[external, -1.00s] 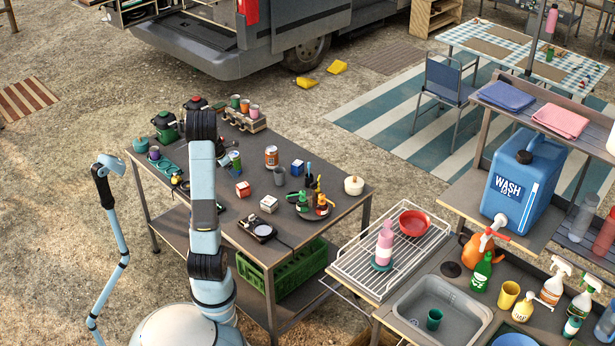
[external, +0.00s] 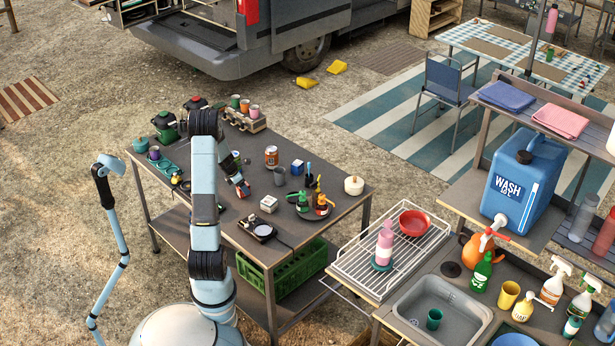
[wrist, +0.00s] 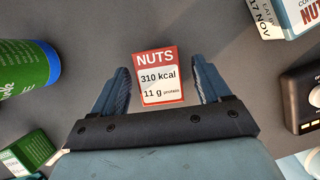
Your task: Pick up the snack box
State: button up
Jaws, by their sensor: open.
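The snack box, a small red and white carton marked NUTS, stands on the dark table. In the wrist view the snack box (wrist: 160,78) lies between the two fingers of my gripper (wrist: 162,85), with a small gap showing on each side. In the external view my gripper (external: 239,181) is low over the table at the red box (external: 244,192) and hides part of it. The jaws are open.
A green and blue can (wrist: 22,78) and a green box (wrist: 30,152) stand to the left in the wrist view. A white and blue carton (wrist: 285,15) and a black device with a knob (wrist: 305,95) are to the right.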

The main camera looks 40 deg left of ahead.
jog(key=shift+x, duration=0.75)
jog(key=c, duration=1.1)
